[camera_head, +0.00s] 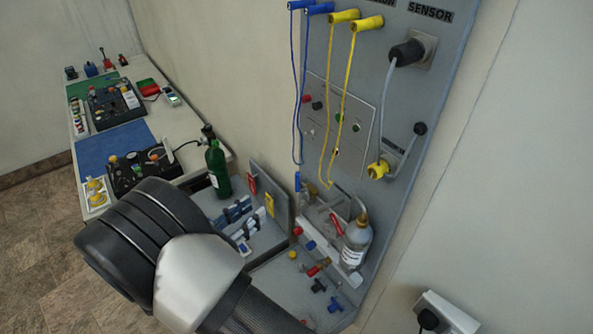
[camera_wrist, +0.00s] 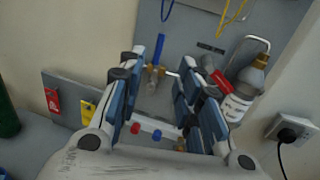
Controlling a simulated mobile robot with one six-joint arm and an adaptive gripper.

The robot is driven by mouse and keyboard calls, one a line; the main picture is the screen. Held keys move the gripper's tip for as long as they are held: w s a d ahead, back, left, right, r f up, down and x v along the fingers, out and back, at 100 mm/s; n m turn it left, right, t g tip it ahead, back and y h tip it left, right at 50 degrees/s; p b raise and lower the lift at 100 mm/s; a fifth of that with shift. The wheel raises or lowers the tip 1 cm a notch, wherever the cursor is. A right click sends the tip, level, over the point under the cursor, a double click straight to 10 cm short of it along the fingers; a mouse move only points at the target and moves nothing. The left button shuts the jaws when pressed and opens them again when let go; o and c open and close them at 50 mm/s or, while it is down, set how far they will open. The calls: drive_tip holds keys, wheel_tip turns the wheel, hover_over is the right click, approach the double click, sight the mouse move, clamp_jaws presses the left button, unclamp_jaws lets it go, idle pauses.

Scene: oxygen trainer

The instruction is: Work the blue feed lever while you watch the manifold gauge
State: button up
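The blue lever (camera_wrist: 157,51) stands upright on a brass fitting at the back panel in the wrist view. It also shows as a small blue handle (camera_head: 298,181) in the head view. My gripper (camera_wrist: 164,72) is open and empty in the wrist view. Its fingers stand on either side of the lever in the picture, with the lever beyond the fingertips; I see no contact. I cannot make out a gauge face in either view.
A bottle with a white label (camera_wrist: 234,107) and a red handle (camera_wrist: 214,75) are close to the right of the fingers. Yellow cables (camera_head: 341,100) and blue cables (camera_head: 297,100) hang above. A green bottle (camera_head: 217,168) stands to the left. A wall socket (camera_wrist: 290,130) is at right.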

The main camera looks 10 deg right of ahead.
sight(296, 178)
drive_tip(key=p+x, duration=0.1)
drive_tip(key=x, duration=1.6)
drive_tip(key=shift+d+f, duration=0.1)
drive_tip(key=shift+c, duration=0.3)
clamp_jaws()
